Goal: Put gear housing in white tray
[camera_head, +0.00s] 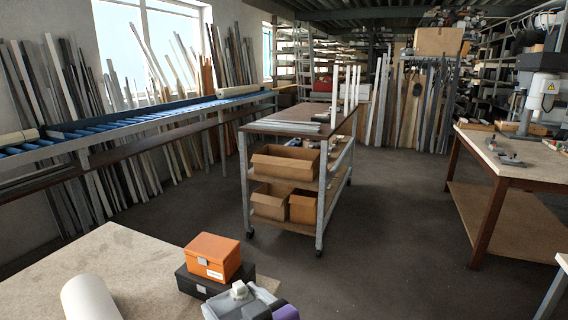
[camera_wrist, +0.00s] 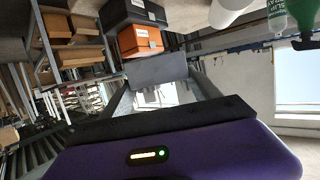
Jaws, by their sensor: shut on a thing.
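The gear housing (camera_head: 238,303) looks like a light grey block with a pale knob on top, at the bottom edge of the head view and partly cut off. In the wrist view a flat grey face (camera_wrist: 156,69) shows between the fingertips, and I take it for the same part. In the wrist view my gripper (camera_wrist: 157,82) has one finger on each side of the part. No white tray can be made out in either view.
An orange box (camera_head: 213,256) sits on a black box (camera_head: 207,282) just beyond the housing. A cart (camera_head: 285,128) with cardboard boxes stands beyond. A wooden workbench (camera_head: 540,165) is at right, with dark floor between.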

